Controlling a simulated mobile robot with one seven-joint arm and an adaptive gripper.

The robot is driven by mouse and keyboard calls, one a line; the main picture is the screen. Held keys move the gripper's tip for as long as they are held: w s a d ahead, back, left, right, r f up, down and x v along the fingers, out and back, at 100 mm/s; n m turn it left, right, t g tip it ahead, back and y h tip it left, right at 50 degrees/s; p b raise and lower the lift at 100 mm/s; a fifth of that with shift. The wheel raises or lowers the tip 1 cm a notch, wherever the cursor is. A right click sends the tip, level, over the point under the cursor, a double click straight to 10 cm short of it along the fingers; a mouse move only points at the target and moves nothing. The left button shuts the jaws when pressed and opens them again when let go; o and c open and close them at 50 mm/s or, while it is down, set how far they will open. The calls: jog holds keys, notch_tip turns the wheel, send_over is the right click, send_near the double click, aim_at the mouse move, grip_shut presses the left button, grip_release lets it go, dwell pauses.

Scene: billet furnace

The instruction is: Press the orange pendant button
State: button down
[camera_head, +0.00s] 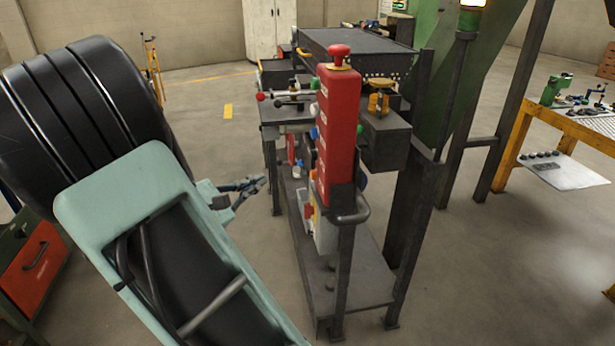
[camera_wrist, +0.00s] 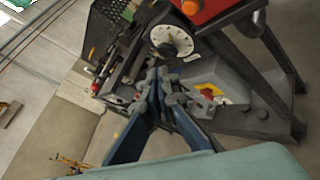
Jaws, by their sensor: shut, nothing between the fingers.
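A tall red pendant box (camera_head: 338,135) stands upright on a dark metal post in the head view, with a red mushroom button (camera_head: 339,55) on top. In the wrist view my gripper (camera_wrist: 160,84) is shut and empty. An orange-red housing (camera_wrist: 203,10) shows at the top edge there.
A grey box with a yellow label (camera_wrist: 216,88) and a white dial (camera_wrist: 172,42) are near my fingers in the wrist view. The metal stand (camera_head: 360,275) has a lower shelf and a handle (camera_head: 350,215). A yellow workbench (camera_head: 575,130) is at right.

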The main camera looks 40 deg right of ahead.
jog(key=shift+d, duration=0.1)
jog(key=s+d+b, duration=0.1)
jog(key=s+d, duration=0.3)
jog(key=d, duration=0.3)
jog(key=shift+s+d+b, duration=0.15)
jog(key=shift+s+b, duration=0.15)
jog(key=shift+d, duration=0.1)
dwell(1.4)
jog(key=shift+s+d, duration=0.25)
jog(key=shift+s+d+b, duration=0.25)
jog(key=shift+d+b, duration=0.1)
jog(key=shift+d, duration=0.1)
dwell(0.8)
dwell(0.3)
jog(key=shift+w+a, duration=0.5)
jog(key=shift+a, duration=0.3)
jog(key=shift+w+a+p, duration=0.2)
jog(key=shift+w+a, duration=0.25)
jog(key=shift+a, duration=0.25)
jog(key=shift+w+a+p, duration=0.15)
jog(key=shift+w+a, duration=0.25)
jog(key=shift+a, duration=0.35)
jog(key=shift+w+a+p, duration=0.2)
jog(key=shift+w+a, duration=0.25)
jog(key=shift+a, duration=0.25)
